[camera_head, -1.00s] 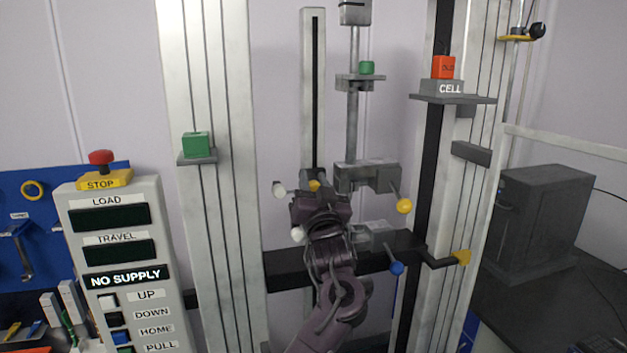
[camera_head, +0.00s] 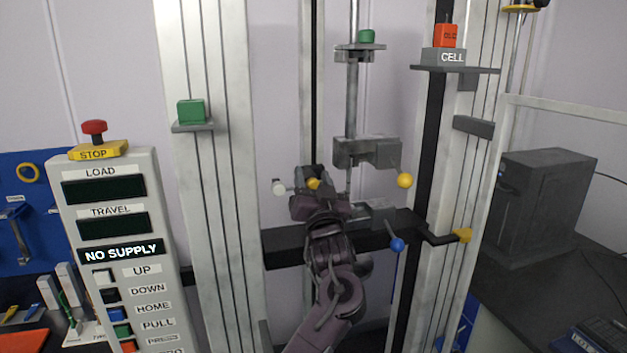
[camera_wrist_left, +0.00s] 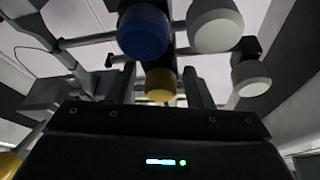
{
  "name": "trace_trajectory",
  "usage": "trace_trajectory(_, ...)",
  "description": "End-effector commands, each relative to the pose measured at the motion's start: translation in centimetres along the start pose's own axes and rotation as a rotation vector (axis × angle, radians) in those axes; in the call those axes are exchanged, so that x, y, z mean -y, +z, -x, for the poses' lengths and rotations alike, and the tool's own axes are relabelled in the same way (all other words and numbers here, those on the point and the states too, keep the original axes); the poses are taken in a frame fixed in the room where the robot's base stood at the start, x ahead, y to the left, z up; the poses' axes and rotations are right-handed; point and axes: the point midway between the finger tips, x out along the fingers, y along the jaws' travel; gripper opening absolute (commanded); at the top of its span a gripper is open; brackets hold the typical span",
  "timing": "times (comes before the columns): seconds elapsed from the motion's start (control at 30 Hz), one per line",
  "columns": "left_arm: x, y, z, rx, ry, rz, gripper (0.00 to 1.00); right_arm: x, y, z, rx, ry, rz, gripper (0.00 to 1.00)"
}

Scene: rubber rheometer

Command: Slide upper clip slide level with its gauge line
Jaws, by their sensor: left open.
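My left gripper (camera_head: 314,184) is in front of the slotted vertical rail (camera_head: 306,95). A yellow knob (camera_head: 313,184) shows at its fingertips, and I take this for the upper clip slide's knob. In the left wrist view the yellow knob (camera_wrist_left: 160,83) sits between the two fingers, which stand apart on either side of it. Whether they touch it cannot be told. A white knob (camera_head: 279,187) sticks out left of the gripper. The slide's body and the gauge line are hidden behind my gripper. My right gripper is not in view.
Right of the gripper are a grey clamp (camera_head: 362,152) with a yellow-ball lever (camera_head: 404,180) and a blue-ball lever (camera_head: 397,244). A dark crossbar (camera_head: 285,245) runs behind my arm. The control box (camera_head: 110,200) stands at left.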

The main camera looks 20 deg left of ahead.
Motion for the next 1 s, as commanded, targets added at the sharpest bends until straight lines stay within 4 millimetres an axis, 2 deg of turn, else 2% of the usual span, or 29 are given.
trace_trajectory(0.3, -0.3, 0.5, 5.1, 0.001, 0.003, 0.003, 0.46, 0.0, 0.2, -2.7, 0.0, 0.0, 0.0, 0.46)
trace_trajectory(0.5, -0.2, 0.2, 7.3, 0.001, 0.003, 0.002, 0.46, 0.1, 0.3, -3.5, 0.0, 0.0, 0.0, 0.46)
trace_trajectory(1.0, -0.2, 0.0, 7.7, 0.001, 0.002, 0.0, 0.46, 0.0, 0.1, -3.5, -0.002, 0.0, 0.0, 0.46)
